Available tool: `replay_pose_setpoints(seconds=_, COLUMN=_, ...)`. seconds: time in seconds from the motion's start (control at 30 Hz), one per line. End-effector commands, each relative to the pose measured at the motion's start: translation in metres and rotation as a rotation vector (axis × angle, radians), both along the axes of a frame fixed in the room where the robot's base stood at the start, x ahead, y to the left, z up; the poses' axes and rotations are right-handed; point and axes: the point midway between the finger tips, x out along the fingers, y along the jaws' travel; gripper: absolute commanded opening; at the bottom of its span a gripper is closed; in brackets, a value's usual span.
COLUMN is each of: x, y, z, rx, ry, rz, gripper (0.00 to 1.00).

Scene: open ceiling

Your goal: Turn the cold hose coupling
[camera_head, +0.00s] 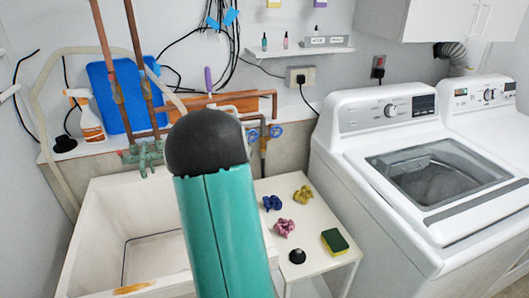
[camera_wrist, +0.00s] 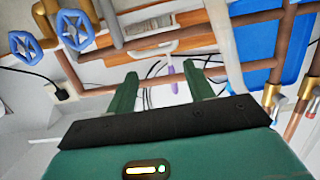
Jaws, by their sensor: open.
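Two blue valve wheels (camera_head: 276,131) sit on pipes at the wall behind my teal arm. In the wrist view the wheels (camera_wrist: 74,29) are at the upper left, beside a brass-coloured pipe (camera_wrist: 45,14) and a grey hose or pipe (camera_wrist: 112,25). I cannot tell which fitting there is the cold hose coupling. My gripper (camera_wrist: 160,85) shows two green fingers spread apart with nothing between them. The wheels lie to the left of the fingers in that view, not touching them. In the head view my arm hides the gripper and part of the pipework.
Copper pipes (camera_head: 136,60) and a blue board (camera_head: 107,97) stand at the left wall above a white sink (camera_head: 95,225). A spray bottle (camera_head: 88,118) is on the ledge. A small white table (camera_head: 325,215) holds crumpled cloths and a sponge (camera_head: 334,241). A washer (camera_head: 400,170) stands right.

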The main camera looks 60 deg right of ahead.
Motion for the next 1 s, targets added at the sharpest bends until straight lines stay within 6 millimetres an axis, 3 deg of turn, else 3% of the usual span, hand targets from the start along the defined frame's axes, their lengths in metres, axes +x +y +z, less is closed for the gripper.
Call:
replay_pose_setpoints(seconds=0.03, x=-0.009, y=-0.019, z=-0.013, rx=-0.015, ry=-0.005, rz=-0.004, gripper=0.53)
replay_pose_setpoints(seconds=0.2, x=-0.041, y=-0.069, z=-0.048, rx=-0.071, ry=-0.041, rz=0.015, gripper=0.53)
replay_pose_setpoints(seconds=0.4, x=-0.085, y=-0.112, z=-0.097, rx=-0.113, ry=-0.074, rz=0.069, gripper=0.53)
replay_pose_setpoints(seconds=0.7, x=-0.154, y=-0.138, z=-0.173, rx=-0.116, ry=-0.119, rz=0.184, gripper=0.53)
replay_pose_setpoints(seconds=0.87, x=-0.172, y=-0.139, z=-0.191, rx=-0.109, ry=-0.134, rz=0.221, gripper=0.53)
replay_pose_setpoints(seconds=1.0, x=-0.169, y=-0.142, z=-0.194, rx=-0.108, ry=-0.136, rz=0.229, gripper=0.53)
